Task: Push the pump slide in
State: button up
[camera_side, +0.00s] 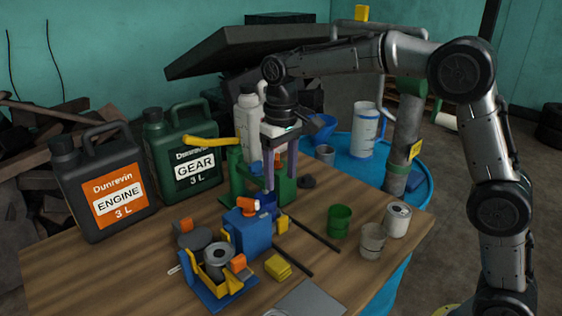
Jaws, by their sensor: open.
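A blue block-shaped unit (250,236) with an orange cap (247,206) stands near the middle of the wooden table; it looks like the pump. A small dark blue part (268,207) shows at its upper right, and I cannot tell for sure whether this is the slide. My gripper (280,188) points down with its two long fingers apart, just above and behind that part. I see nothing between the fingers. Whether a fingertip touches the blue part is too small to tell.
A green press-like device with a yellow lever (213,141) stands behind. Dark engine (105,195) and green gear (182,155) oil jugs stand left. A yellow-blue fixture (215,285) and yellow block (278,267) lie in front. A green cup (340,221) and cans stand right.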

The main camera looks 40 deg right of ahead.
jog(key=shift+r, duration=1.45)
jog(key=s+d+r+t, duration=0.25)
jog(key=s+r, duration=0.25)
jog(key=s, duration=0.3)
jog(key=s+d+r+t, duration=0.1)
jog(key=s+d+r, duration=0.25)
jog(key=s, duration=0.45)
jog(key=s+f+t, duration=0.2)
jog(key=s+f, duration=0.8)
jog(key=s, duration=0.2)
jog(key=shift+s+d+f, duration=0.25)
jog(key=shift+s+f, duration=0.05)
jog(key=shift+s, duration=0.1)
